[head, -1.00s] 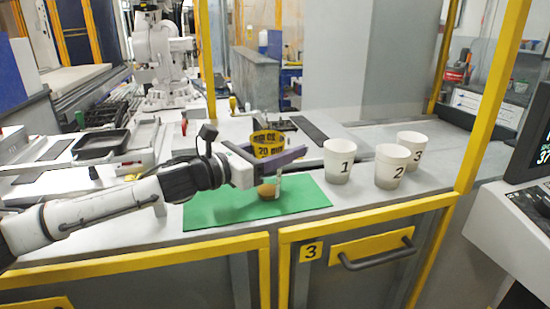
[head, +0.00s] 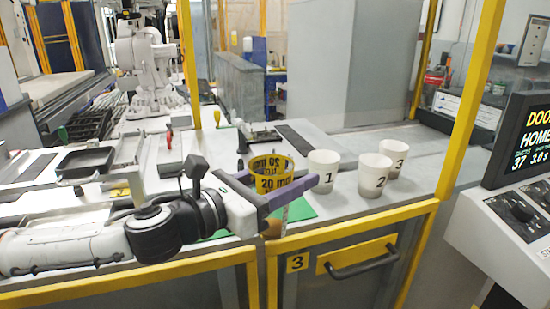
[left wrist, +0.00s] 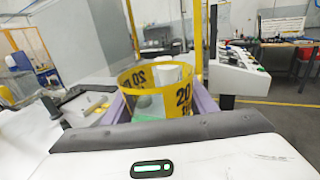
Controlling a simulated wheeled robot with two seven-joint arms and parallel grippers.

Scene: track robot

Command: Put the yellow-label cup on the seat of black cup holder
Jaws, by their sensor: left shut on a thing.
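The yellow-label cup (head: 270,176), a clear cup with a wide yellow band marked "20", is upright between the purple fingers of my left gripper (head: 286,187). The gripper is shut on it and holds it above the counter's front edge. A brownish rounded shape (head: 272,229) shows below the fingers at the cup's low end. The cup also fills the middle of the left wrist view (left wrist: 158,92). A black stand (head: 260,134) behind the cup may be the black cup holder; its seat cannot be made out. My right gripper is not in view.
White cups numbered 1 (head: 323,172), 2 (head: 375,177) and 3 (head: 394,156) stand right of the held cup. A green mat (head: 300,209) lies beneath the gripper, mostly hidden. A black tray (head: 86,160) is at left. A yellow post (head: 476,95) rises at right.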

